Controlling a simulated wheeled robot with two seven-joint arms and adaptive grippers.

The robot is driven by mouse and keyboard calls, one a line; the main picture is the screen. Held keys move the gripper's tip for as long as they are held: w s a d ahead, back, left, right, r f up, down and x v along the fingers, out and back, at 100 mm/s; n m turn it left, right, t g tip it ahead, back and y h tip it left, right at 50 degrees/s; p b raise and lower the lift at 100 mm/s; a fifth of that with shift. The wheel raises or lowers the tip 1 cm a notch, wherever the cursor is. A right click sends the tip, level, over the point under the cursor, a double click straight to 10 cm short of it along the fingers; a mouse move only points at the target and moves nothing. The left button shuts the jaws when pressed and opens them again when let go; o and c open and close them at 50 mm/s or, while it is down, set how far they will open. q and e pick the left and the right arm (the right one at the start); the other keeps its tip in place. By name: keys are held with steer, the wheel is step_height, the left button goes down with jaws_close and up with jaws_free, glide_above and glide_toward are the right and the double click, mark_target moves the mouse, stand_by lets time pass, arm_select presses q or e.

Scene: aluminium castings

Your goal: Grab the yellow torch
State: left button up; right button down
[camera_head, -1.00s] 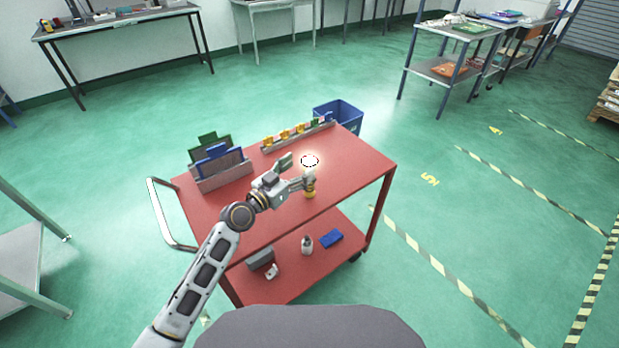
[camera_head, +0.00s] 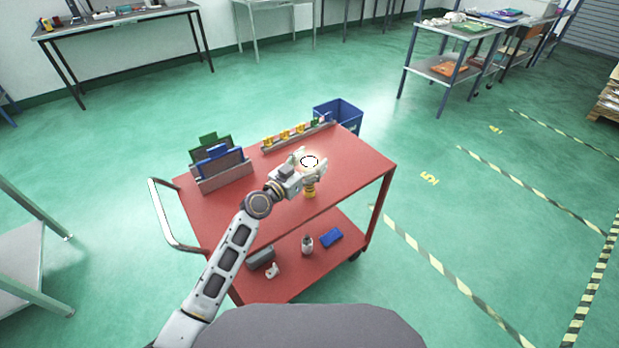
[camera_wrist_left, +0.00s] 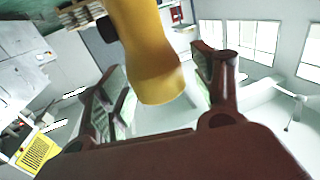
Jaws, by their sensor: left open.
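The yellow torch (camera_head: 310,193) stands near the front edge of the red cart's top. Its lower end shows below my left gripper (camera_head: 311,168), which hides its middle in the head view. A bright white disc with a dark broken outline shows above it. In the left wrist view the torch's yellow body (camera_wrist_left: 155,50) reaches down between my two open fingers, with gaps beside it. I cannot tell whether either finger touches it. My right gripper is not in view.
The red cart (camera_head: 360,165) holds a grey rack (camera_head: 225,178) with blue and green panels and a rail of yellow pieces (camera_head: 285,134). A blue bin (camera_head: 340,115) stands behind. Its lower shelf carries a bottle (camera_head: 307,243) and a blue box (camera_head: 331,237). The top's right side is clear.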

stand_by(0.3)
arm_select(q)
jaws_close()
stand_by(0.4)
